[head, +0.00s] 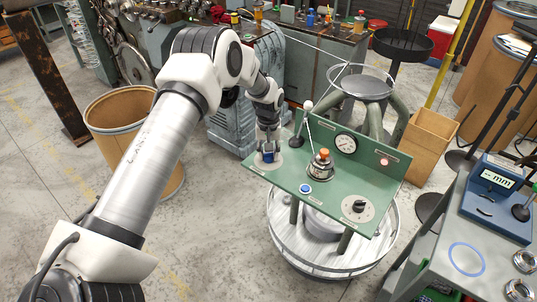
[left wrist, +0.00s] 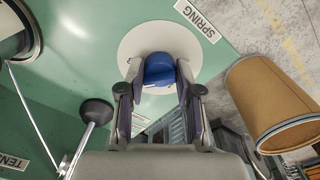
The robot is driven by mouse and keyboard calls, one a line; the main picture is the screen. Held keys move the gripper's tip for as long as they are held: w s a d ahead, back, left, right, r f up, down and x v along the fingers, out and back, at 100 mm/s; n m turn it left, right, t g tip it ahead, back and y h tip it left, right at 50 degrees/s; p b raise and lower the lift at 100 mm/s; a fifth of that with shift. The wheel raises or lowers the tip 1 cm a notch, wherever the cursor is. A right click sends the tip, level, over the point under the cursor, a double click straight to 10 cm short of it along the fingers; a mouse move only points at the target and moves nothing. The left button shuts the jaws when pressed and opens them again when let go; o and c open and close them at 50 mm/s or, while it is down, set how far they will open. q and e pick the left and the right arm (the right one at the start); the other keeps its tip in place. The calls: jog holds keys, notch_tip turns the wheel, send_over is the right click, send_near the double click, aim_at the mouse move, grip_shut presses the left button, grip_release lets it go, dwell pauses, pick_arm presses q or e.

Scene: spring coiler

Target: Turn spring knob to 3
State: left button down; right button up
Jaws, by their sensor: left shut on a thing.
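The spring knob (left wrist: 160,68) is blue and sits on a round pale plate (left wrist: 140,37) beside the SPRING label (left wrist: 198,20) in the left wrist view. In the head view the knob (head: 267,158) is at the left end of the green panel (head: 325,205). My left gripper (head: 267,151) reaches down onto it; in the left wrist view its fingers (left wrist: 160,88) are closed on the knob's two sides. No dial numbers or pointer can be read, so the knob's setting is unclear. My right gripper is not in view.
A black-based lever (head: 297,140) stands close to the right of my left gripper. A gauge (head: 346,143), an orange-topped fitting (head: 321,165), a blue button (head: 305,188) and a black knob (head: 359,206) share the panel. A brown bin (head: 120,110) stands left.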

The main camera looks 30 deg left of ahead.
pick_arm(q)
jog(key=m, duration=0.4)
jog(key=shift+s+f+b, duration=0.2)
jog(key=shift+f+b, duration=0.1)
jog(key=shift+b, duration=0.05)
dwell(0.3)
jog(key=c, duration=1)
grip_release()
jog(key=shift+o, duration=1.2)
jog(key=shift+w, duration=0.2)
jog(key=shift+r, duration=0.15)
notch_tip(320, 180, up, 12)
